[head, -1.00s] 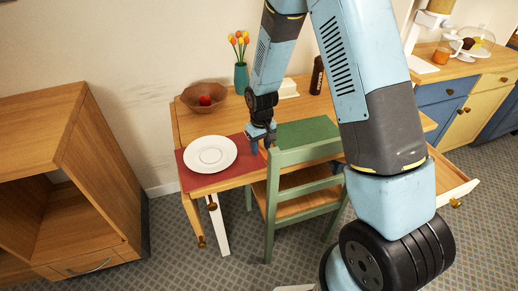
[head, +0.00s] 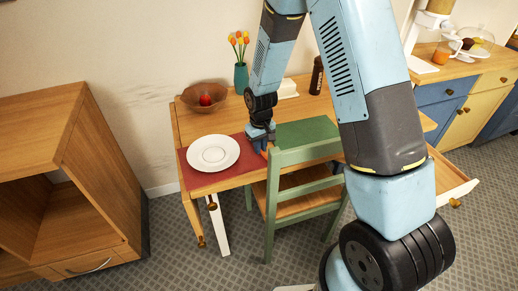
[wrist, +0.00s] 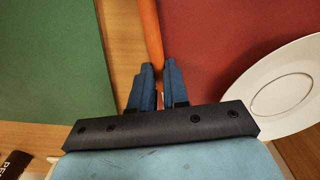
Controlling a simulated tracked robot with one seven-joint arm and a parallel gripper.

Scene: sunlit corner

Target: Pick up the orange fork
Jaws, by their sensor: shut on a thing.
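The orange fork (wrist: 151,35) shows in the wrist view as a long orange strip between the green mat and the red mat. It runs from the top edge down to my gripper (wrist: 158,72). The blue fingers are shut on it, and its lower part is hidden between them. In the head view my gripper (head: 262,143) is low at the table's near side, just right of the red mat. I cannot make out the fork there.
A white plate (head: 213,153) sits on the red mat (head: 187,178). The green mat (head: 302,129) lies to the right, behind a green chair (head: 300,153). A bowl (head: 222,101) with a red fruit, a vase (head: 241,77) of flowers and a dark bottle (head: 317,76) stand further back.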

